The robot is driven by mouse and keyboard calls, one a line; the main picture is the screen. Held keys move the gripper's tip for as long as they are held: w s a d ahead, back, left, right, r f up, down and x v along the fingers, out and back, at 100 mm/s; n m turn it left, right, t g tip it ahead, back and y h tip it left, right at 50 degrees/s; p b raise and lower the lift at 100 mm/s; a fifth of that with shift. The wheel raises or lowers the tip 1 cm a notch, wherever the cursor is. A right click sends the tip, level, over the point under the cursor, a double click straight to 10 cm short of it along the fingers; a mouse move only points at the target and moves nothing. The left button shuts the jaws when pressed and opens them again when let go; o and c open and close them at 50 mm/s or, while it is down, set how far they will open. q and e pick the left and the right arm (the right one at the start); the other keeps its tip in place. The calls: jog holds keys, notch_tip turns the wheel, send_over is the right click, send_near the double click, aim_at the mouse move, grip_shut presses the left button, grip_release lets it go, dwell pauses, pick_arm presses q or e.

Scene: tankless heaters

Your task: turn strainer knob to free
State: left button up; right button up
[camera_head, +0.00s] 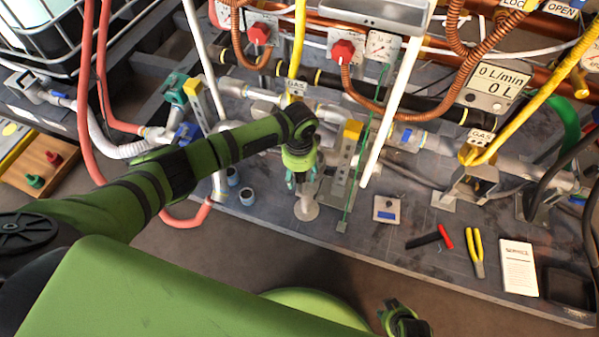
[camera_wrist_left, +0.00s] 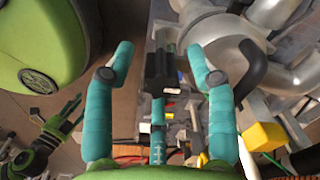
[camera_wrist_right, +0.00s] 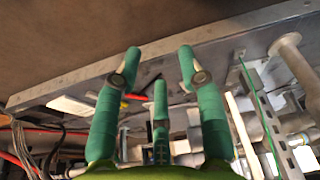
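My left gripper (camera_head: 301,180) reaches down to the pipework at the middle of the bench, above a pale round foot (camera_head: 306,209). In the left wrist view its teal fingers (camera_wrist_left: 161,60) are spread apart. A dark blocky piece (camera_wrist_left: 160,66) shows between them; I cannot tell whether it is the strainer knob or whether a finger touches it. A dark curved handle (camera_wrist_left: 254,66) lies just right of the fingers. My right gripper (camera_head: 402,318) is low at the front, off the bench; in the right wrist view its fingers (camera_wrist_right: 160,60) are apart with nothing held.
A yellow-topped bracket (camera_head: 350,135) and a white upright pipe (camera_head: 395,100) stand close right of my left gripper. Two small blue-topped cups (camera_head: 240,187) sit to its left. Yellow pliers (camera_head: 477,250) and a service paper (camera_head: 518,267) lie at the bench's right front.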

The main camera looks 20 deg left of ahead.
pick_arm(q)
grip_shut()
